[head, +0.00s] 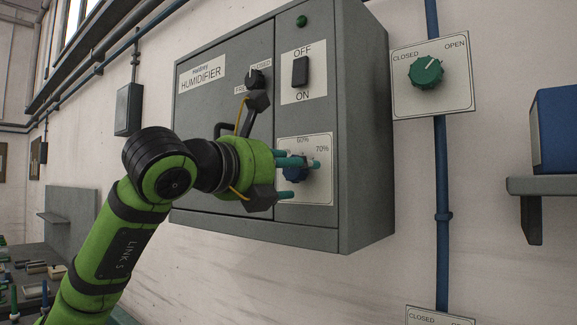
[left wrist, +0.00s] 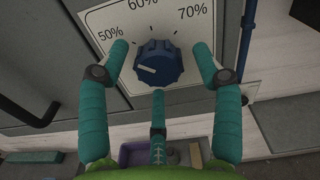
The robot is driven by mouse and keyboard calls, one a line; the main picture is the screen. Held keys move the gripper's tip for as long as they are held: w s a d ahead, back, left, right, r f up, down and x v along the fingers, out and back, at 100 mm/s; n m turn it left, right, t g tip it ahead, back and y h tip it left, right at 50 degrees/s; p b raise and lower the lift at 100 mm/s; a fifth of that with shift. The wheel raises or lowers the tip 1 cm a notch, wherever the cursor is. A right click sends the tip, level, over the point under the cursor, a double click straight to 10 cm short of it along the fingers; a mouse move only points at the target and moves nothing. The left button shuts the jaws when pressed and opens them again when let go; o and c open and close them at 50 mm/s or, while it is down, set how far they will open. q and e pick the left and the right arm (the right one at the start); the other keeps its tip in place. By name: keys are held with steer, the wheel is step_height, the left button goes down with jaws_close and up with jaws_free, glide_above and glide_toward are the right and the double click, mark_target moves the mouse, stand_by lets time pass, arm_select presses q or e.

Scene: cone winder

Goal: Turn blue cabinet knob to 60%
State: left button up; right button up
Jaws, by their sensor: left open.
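The blue knob (left wrist: 158,63) sits on a white dial plate (head: 318,190) low on the right side of the grey humidifier cabinet (head: 215,125). The plate is marked 50%, 60% and 70%. In the left wrist view the knob's white pointer line points left, below the direction of the 50% label. My left gripper (head: 298,178) is open, its teal fingers spread around the knob. In the left wrist view a finger stands on each side of the knob and one below, with visible gaps. In the head view the fingers partly hide the knob (head: 294,172).
A green knob (head: 426,72) on a CLOSED/OPEN plate is on the wall to the right. A shelf (head: 545,186) with a blue box (head: 556,130) juts out at the far right.

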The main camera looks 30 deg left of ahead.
arm_select(q)
steer(key=c, duration=1.1)
